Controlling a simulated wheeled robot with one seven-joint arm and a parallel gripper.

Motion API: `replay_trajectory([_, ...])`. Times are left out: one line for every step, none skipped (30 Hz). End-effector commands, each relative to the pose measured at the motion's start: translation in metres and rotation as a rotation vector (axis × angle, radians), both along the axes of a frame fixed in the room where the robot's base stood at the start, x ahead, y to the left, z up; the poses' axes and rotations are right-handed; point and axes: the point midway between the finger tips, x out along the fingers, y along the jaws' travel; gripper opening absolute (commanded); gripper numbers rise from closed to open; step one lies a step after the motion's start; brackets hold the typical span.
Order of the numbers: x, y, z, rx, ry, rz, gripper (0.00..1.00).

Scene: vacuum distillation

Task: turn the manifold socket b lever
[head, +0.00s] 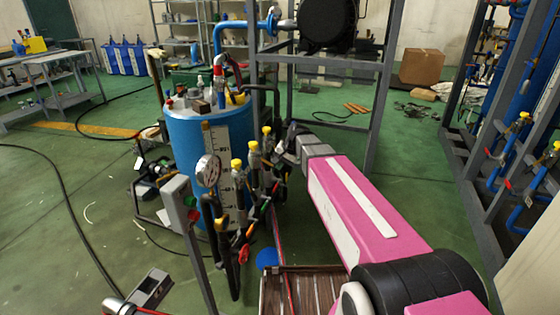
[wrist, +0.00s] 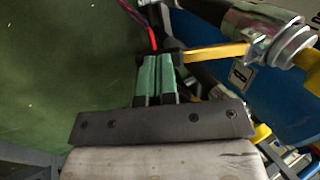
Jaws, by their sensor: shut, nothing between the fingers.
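The valve manifold stands in front of the blue tank in the head view, with yellow-capped fittings (head: 254,160) and small red, orange and green levers. I cannot tell by marking which lever belongs to socket b. In the wrist view a yellow-orange lever (wrist: 215,51) sticks out to the left from a metal fitting (wrist: 268,42). My gripper (wrist: 156,62) is shut and empty, its tips close to the lever's free end; whether they touch is unclear. In the head view my gripper (head: 283,146) is beside the manifold's right side, its tips partly hidden.
The blue tank (head: 187,150) stands directly behind the manifold. A gauge (head: 208,171) and a grey control box (head: 177,204) are at its left. A grey frame (head: 378,110) rises behind my arm. A red and dark cable (wrist: 141,20) runs near my fingertips. Green floor is open at left.

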Motion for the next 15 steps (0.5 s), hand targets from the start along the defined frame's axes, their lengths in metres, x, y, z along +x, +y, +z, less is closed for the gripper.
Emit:
replay_trajectory([-0.001,-0.001,-0.006,0.043,-0.013,-0.003,0.0])
replay_trajectory([-0.001,-0.001,-0.009,0.069,-0.023,-0.004,0.0])
replay_trajectory([-0.001,0.0,-0.012,0.102,-0.035,-0.002,0.0])
replay_trajectory([0.0,0.001,-0.014,0.126,-0.045,-0.003,0.0])
replay_trajectory([0.0,0.001,-0.016,0.148,-0.052,-0.002,0.0])
replay_trajectory([0.0,0.002,-0.019,0.176,-0.062,-0.002,0.0])
replay_trajectory([0.001,0.003,-0.02,0.196,-0.07,-0.004,0.0])
replay_trajectory([0.001,0.003,-0.022,0.214,-0.076,-0.002,0.0])
replay_trajectory([0.002,0.004,-0.024,0.237,-0.085,-0.003,0.0])
replay_trajectory([0.002,0.004,-0.025,0.254,-0.092,-0.002,0.0])
replay_trajectory([0.002,0.005,-0.027,0.271,-0.097,-0.003,0.0])
replay_trajectory([0.002,0.006,-0.029,0.292,-0.104,-0.001,0.0])
replay_trajectory([0.003,0.007,-0.03,0.307,-0.11,-0.001,0.0])
replay_trajectory([0.003,0.007,-0.031,0.323,-0.117,-0.002,0.0])
replay_trajectory([0.003,0.008,-0.033,0.343,-0.124,-0.002,0.0])
